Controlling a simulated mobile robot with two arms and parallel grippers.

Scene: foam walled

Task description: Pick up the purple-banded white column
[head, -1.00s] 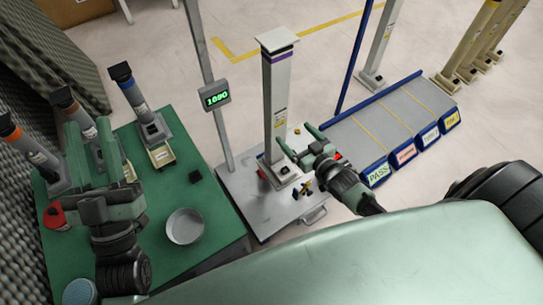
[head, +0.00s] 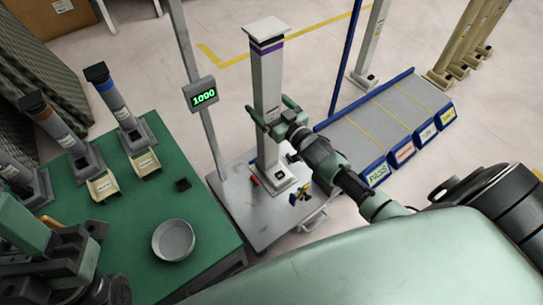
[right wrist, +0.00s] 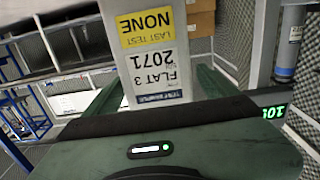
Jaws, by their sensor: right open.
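The white column with a purple band near its top (head: 267,75) stands upright on a grey metal platform (head: 240,215). It has a square cap and a square foot. My right gripper (head: 272,110) is open at the column's mid-height, with a finger to either side of the shaft. In the right wrist view the column (right wrist: 192,72) fills the gap between the green fingers, its labels upside down; I cannot tell whether either finger touches it.
A post with a green-lit display (head: 203,96) rises left of the column. The green table (head: 205,215) holds dark-capped columns and a round dish (head: 173,240). A blue-edged sorting rack (head: 385,115) lies to the right. Small loose items lie near the column's foot.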

